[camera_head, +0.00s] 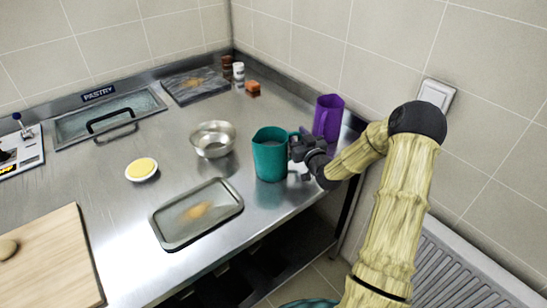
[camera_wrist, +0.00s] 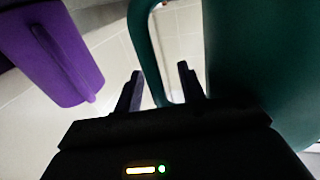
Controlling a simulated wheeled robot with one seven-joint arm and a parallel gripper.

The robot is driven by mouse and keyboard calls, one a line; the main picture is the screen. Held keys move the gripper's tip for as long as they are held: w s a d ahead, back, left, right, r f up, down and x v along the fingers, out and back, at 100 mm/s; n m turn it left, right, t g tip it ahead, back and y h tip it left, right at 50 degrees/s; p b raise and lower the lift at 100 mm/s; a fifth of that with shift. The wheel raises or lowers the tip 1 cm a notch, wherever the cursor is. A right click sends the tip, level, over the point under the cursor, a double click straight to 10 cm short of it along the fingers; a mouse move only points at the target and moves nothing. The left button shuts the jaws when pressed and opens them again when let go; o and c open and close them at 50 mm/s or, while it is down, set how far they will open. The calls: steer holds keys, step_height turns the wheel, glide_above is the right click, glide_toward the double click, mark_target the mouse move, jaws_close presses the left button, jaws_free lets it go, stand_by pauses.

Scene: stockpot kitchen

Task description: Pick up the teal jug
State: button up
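The teal jug (camera_head: 269,156) stands upright on the steel counter, near its right front edge. My gripper (camera_head: 298,147) is at the jug's right side, where the handle is. In the wrist view the jug's body (camera_wrist: 265,60) fills the right side, and its handle (camera_wrist: 148,45) hangs down beside it. My gripper's two fingers (camera_wrist: 160,80) are apart, with the lower part of the handle showing between them. Light gaps show on both sides of the handle, so the fingers do not look closed on it. The head view hides the fingertips' exact contact.
A purple jug (camera_head: 327,117) stands close behind my gripper, also in the wrist view (camera_wrist: 50,50). A metal bowl (camera_head: 213,140) and a shallow tray (camera_head: 197,214) are left of the teal jug. A wall bounds the right side.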

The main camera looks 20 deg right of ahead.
steer(key=shift+c, duration=0.4)
jaws_close()
stand_by(1.3)
steer(key=shift+w+r, duration=0.1)
steer(key=shift+r, duration=0.05)
